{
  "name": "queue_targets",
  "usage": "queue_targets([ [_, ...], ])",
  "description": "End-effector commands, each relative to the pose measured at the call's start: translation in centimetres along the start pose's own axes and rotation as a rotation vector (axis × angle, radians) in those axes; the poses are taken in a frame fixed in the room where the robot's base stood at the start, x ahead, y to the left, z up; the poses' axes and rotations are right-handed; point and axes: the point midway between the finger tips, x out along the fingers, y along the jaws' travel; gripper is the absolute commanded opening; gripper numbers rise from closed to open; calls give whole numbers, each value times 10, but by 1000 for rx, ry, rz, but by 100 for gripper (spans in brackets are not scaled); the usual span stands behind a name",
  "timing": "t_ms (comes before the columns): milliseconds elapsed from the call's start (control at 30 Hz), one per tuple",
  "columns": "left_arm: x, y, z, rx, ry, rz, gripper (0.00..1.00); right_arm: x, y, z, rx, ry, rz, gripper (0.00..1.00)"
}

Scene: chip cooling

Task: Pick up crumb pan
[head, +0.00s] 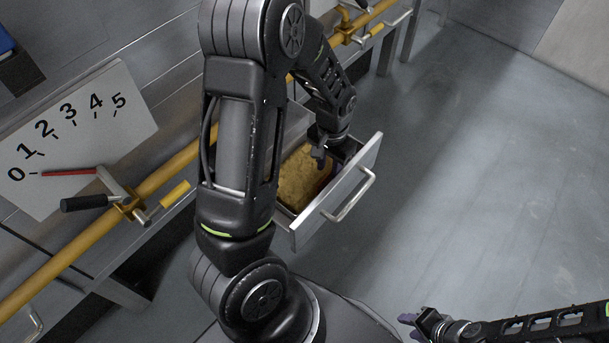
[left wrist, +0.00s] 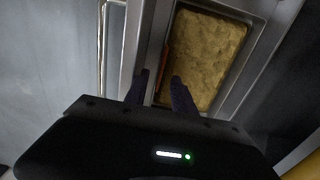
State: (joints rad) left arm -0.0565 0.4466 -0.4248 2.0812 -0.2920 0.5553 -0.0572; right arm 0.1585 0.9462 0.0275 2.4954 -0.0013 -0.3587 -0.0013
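The crumb pan (left wrist: 252,42) sits in an open metal drawer (head: 350,188) and holds a layer of yellow-brown crumbs (head: 303,177). The crumbs fill much of the left wrist view's upper right. My left gripper (head: 326,156) reaches down into the drawer at the pan's edge. In the left wrist view its two dark fingers (left wrist: 158,90) are apart, one on each side of a narrow edge strip near an orange-brown piece. Whether they touch the pan is unclear. My right gripper (head: 412,319) is away at the lower right; its finger gap is not clear.
The drawer front has a bar handle (head: 349,197). A yellow pipe (head: 70,254) runs along the machine, with a black-handled lever (head: 90,202) beside it. A white dial plate (head: 75,140) marked 0 to 5 has a red pointer near 0. The grey floor (head: 470,170) to the right is clear.

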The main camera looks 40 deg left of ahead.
Motion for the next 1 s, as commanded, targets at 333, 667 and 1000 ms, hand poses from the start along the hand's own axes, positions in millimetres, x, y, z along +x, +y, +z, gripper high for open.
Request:
queue_targets([
  [333, 29, -1, 6, 1, -4, 0, 31, 10, 4, 0, 1, 0, 0, 36],
  [667, 52, -1, 5, 1, 0, 0, 31, 15, 6, 0, 1, 0, 0, 36],
  [1000, 52, -1, 5, 1, 0, 0, 31, 15, 6, 0, 1, 0, 0, 36],
])
